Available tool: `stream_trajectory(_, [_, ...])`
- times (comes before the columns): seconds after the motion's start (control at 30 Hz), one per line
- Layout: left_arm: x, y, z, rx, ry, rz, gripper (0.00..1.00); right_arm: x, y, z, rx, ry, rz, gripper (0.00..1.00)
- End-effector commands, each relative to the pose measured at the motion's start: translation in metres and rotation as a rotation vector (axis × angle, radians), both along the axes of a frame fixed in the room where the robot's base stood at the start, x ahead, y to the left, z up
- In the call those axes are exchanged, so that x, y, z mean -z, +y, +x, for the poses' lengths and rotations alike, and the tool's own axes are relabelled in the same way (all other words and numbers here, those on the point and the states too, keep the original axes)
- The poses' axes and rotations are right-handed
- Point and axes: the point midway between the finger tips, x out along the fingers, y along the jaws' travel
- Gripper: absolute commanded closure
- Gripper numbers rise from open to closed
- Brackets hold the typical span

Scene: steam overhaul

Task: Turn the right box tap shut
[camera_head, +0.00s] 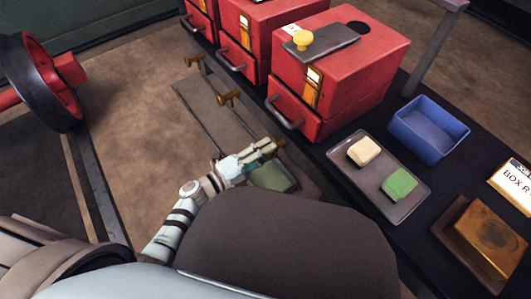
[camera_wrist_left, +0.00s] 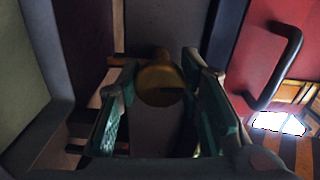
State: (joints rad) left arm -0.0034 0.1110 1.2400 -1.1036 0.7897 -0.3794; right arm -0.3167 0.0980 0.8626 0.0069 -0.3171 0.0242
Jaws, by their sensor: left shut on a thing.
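The right box tap is a brass tap that shows in the left wrist view (camera_wrist_left: 160,84), with its rounded knob between my fingers and a short brass piece reaching left behind it. In the head view, only a small brass end of this tap (camera_head: 281,143) shows past my gripper. My left gripper (camera_head: 266,151) is shut on the tap, with one teal-padded finger on each side of it. The gripper hides most of the tap in the head view, so its turn angle cannot be told. My right gripper is not in view.
Two more brass taps (camera_head: 229,97) stand behind. Red boxes (camera_head: 340,60) with drawer handles line the dark bench. A grey tray (camera_head: 408,207) with a cream and a green block, a blue bin (camera_head: 428,130) and a brown block (camera_head: 487,240) are at right. A black-rimmed red wheel (camera_head: 38,85) is at left.

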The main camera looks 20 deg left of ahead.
Motion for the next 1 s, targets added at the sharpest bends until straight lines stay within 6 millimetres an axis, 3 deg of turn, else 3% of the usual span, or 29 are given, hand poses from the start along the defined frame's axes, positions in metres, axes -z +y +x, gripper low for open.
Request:
stream_trajectory(0.77, [0.001, 0.001, -0.001, 0.0, -0.07, 0.09, 0.95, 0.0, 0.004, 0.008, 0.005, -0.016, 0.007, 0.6])
stream_trajectory(0.8, [0.001, 0.001, -0.001, 0.0, -0.07, 0.09, 0.62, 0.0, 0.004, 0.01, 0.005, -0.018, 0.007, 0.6])
stream_trajectory(0.9, [0.001, 0.0, -0.001, 0.0, -0.07, 0.09, 0.46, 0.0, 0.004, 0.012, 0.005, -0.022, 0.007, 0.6])
stream_trajectory(1.0, [0.001, 0.0, 0.0, 0.001, -0.071, 0.089, 0.46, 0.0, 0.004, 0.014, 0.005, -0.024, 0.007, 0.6])
